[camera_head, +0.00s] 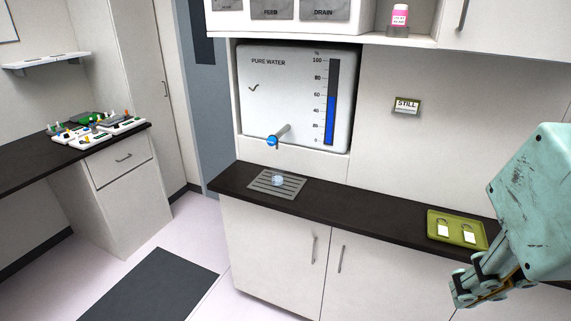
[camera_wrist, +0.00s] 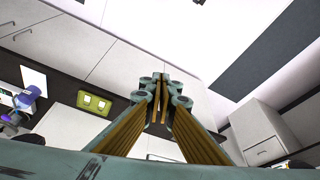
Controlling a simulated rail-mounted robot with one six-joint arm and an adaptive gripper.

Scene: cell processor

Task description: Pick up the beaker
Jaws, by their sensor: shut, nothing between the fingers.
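A small clear beaker (camera_head: 278,180) stands on a grey slatted drain plate (camera_head: 293,188) on the dark counter, below the blue-handled tap (camera_head: 273,141) of the pure water tank. My gripper (camera_head: 461,294) is at the lower right of the head view, far to the right of the beaker and in front of the counter. In the wrist view my gripper's fingers (camera_wrist: 160,80) meet at the tips, with nothing between them. I cannot make out the beaker in the wrist view.
An olive tray (camera_head: 464,243) with two tagged items lies on the counter near my gripper; it also shows in the wrist view (camera_wrist: 93,103). A pink-labelled bottle (camera_head: 400,15) stands on the upper shelf. The counter (camera_head: 365,214) between drain plate and tray is clear.

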